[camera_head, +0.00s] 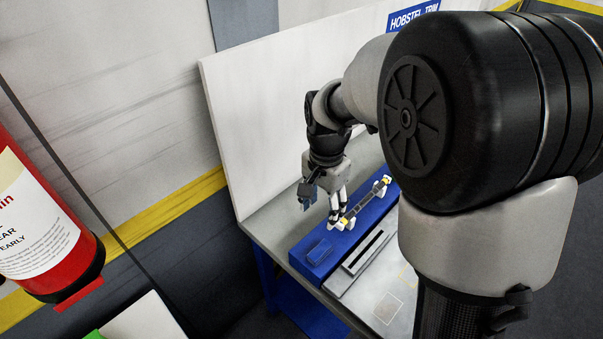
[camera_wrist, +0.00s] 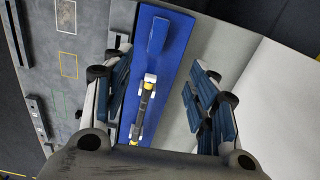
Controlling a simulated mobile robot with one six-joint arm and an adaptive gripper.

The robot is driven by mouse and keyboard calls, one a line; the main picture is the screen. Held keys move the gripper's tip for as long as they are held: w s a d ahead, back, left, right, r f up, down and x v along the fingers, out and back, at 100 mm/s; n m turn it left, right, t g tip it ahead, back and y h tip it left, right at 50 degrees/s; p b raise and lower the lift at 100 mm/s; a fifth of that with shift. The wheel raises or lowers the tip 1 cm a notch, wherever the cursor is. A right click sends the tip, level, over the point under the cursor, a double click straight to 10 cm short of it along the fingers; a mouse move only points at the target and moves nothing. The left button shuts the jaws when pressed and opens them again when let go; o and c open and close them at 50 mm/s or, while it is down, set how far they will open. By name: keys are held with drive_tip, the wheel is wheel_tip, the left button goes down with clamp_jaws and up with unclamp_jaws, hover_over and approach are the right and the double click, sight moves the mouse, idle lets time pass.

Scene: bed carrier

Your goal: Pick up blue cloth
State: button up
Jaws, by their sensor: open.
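A small dark blue piece, which looks like the folded blue cloth (camera_head: 320,251), lies on the near left end of a long blue block (camera_head: 333,262). In the wrist view the blue cloth (camera_wrist: 158,36) lies on the blue block (camera_wrist: 180,30) beyond the fingertips, at the top centre. My gripper (camera_head: 323,208) is open and empty above the blue block, pointing down. In the wrist view my gripper (camera_wrist: 158,80) has its fingers wide apart on either side of the block. The cloth is apart from both fingers.
A black and yellow bar (camera_head: 364,202) rests in white holders on the blue block; it also shows between my fingers in the wrist view (camera_wrist: 144,103). A grey slotted piece (camera_head: 362,258) lies beside the block on the workbench (camera_head: 405,290). A white panel (camera_head: 270,110) stands behind.

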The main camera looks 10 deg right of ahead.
sight(320, 250)
drive_tip(key=f+b, duration=0.1)
drive_tip(key=f, duration=0.5)
drive_tip(key=f+b, duration=0.2)
drive_tip(key=f, duration=0.4)
drive_tip(key=f+b, duration=0.2)
drive_tip(key=f, duration=0.4)
drive_tip(key=shift+d, duration=0.25)
drive_tip(key=shift+r, duration=0.1)
drive_tip(key=shift+c, duration=0.2)
drive_tip(key=c, duration=0.9)
